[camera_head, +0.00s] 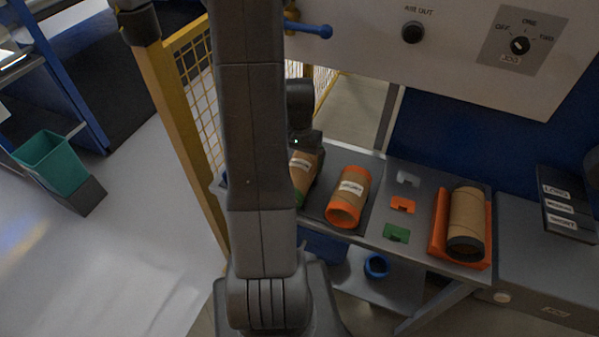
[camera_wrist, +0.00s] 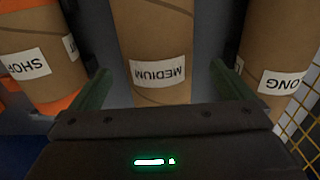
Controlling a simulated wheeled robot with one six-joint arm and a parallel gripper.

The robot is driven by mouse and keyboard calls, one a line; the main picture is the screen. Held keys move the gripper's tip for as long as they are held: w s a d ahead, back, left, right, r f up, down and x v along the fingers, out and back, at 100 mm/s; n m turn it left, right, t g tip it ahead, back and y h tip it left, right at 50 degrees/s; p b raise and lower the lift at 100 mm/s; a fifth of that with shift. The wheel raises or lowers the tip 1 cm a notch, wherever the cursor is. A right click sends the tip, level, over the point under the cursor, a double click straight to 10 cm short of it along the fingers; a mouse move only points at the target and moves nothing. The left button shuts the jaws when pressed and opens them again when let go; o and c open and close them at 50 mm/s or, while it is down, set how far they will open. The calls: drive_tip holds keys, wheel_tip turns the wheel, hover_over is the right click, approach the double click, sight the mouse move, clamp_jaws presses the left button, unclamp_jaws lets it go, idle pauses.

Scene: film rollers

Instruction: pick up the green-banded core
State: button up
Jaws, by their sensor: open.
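The green-banded core (camera_head: 302,178) lies on the bench in the head view, partly hidden by my arm, its green end toward the front. In the wrist view the brown core labelled MEDIUM (camera_wrist: 157,40) lies between my fingers; its green band does not show there. My gripper (camera_wrist: 171,68) is open, with one finger on each side of this core and a visible gap beside each. I cannot tell how far down its sides the fingers reach. In the head view my gripper's body is just behind my arm, over the core's far end.
An orange-banded SHORT core (camera_head: 349,197) lies to the right; the LONG core (camera_wrist: 280,50) is on the other side in the wrist view. Farther right, a dark-ended core (camera_head: 467,215) rests in an orange cradle (camera_head: 438,238). A yellow mesh fence (camera_head: 180,110) stands left of the bench.

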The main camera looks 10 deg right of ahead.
drive_tip(key=shift+s+d+f+p, duration=0.1)
drive_tip(key=shift+f+p, duration=0.4)
drive_tip(key=shift+f, duration=1.95)
drive_tip(key=shift+c, duration=0.4)
drive_tip(key=c, duration=1.1)
drive_tip(key=shift+c, duration=0.3)
drive_tip(key=shift+r, duration=0.15)
